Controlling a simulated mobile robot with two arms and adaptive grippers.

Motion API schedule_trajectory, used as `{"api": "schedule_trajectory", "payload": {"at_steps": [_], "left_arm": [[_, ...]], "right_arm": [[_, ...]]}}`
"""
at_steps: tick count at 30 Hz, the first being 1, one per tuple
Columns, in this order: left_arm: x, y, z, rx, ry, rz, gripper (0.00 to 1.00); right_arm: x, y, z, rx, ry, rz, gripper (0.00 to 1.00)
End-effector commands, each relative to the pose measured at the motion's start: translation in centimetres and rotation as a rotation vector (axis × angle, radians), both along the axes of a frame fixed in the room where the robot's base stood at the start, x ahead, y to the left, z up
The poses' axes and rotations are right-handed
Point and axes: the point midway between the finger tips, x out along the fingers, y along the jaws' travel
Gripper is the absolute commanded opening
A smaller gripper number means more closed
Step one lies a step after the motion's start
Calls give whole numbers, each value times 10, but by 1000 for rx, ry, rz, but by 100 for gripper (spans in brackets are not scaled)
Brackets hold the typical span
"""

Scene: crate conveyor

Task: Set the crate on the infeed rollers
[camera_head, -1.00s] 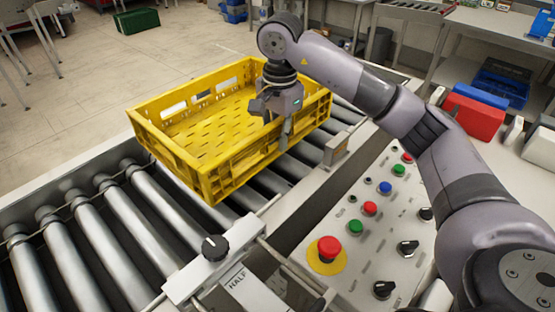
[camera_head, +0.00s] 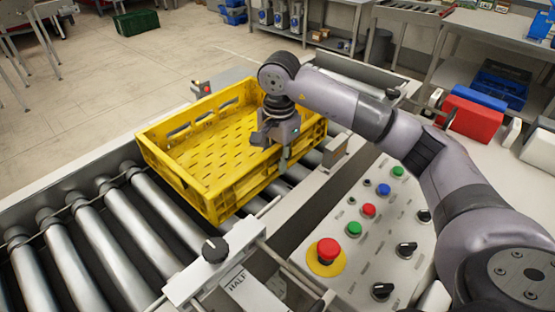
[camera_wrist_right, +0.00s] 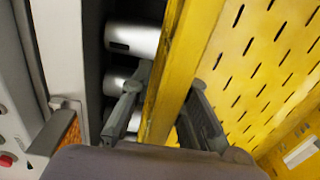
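The yellow crate (camera_head: 178,178) is upright and roughly level over the infeed rollers (camera_head: 130,222), low above them or touching; I cannot tell which. Its inside looks empty. My right gripper (camera_head: 284,152) is at the crate's right wall. In the right wrist view the fingers (camera_wrist_right: 165,95) straddle the crate's wall (camera_wrist_right: 178,75), one on each side, and look closed on it. The rollers also show beside the wall in the wrist view (camera_wrist_right: 132,40). My left gripper is not in view.
A control panel (camera_head: 330,215) with coloured buttons and a red emergency stop (camera_head: 328,250) lies right of the conveyor. A bracket with a black knob (camera_head: 215,250) stands at the near rail. Bare rollers lie left of the crate.

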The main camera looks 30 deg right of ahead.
Motion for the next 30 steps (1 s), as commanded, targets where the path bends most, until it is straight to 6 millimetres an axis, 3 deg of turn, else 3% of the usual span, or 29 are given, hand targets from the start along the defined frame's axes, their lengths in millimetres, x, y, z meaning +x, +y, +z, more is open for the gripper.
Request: {"api": "schedule_trajectory", "payload": {"at_steps": [6,18,23,30], "left_arm": [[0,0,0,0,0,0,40],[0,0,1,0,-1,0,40],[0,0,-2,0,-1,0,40],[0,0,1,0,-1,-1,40]], "right_arm": [[0,0,0,0,0,-1,33],[1,0,7,0,-2,-1,33],[1,0,34,0,-6,-1,33],[-1,-1,89,-1,-6,-1,33]]}}
